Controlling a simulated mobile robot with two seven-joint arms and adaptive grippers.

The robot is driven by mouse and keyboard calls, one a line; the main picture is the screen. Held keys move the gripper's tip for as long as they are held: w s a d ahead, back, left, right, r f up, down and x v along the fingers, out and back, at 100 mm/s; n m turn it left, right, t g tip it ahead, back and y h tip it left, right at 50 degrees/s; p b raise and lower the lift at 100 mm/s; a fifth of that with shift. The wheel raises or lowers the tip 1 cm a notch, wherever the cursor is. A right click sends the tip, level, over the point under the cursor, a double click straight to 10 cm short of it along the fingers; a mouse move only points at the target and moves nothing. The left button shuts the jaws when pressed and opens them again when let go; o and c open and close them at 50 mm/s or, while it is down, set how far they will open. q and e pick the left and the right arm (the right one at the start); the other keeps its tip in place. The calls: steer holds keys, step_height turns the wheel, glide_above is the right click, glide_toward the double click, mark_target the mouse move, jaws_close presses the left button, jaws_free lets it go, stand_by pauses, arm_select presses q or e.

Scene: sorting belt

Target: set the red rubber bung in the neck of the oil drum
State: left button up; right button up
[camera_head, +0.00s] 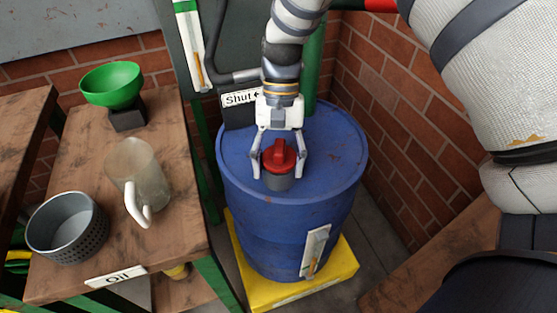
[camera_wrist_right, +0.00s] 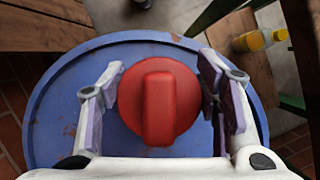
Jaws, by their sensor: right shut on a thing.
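The red rubber bung (camera_head: 279,156) has a raised grip bar and is at the top of the blue oil drum (camera_head: 235,160). A short grey cylinder, which looks like the drum's neck (camera_head: 278,184), shows directly below it. I cannot tell how deep the bung sits in it. My right gripper (camera_head: 280,167) reaches down from above and is shut on the bung, one finger on each side. In the right wrist view the bung (camera_wrist_right: 160,100) lies between the finger pads, over the drum lid (camera_wrist_right: 70,75). My left gripper is not in view.
The drum stands on a yellow base (camera_head: 345,264) beside a brick wall (camera_head: 395,130). On the wooden table (camera_head: 185,235) to the left are a green bowl (camera_head: 112,85), a clear jug (camera_head: 135,170) and a grey perforated pot (camera_head: 67,227). A "Shut" sign (camera_head: 240,98) is behind the drum.

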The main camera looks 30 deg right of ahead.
steer(key=shift+f, duration=0.45)
steer(key=o, duration=1.1)
steer(key=shift+c, duration=0.2)
steer(key=v, duration=1.2)
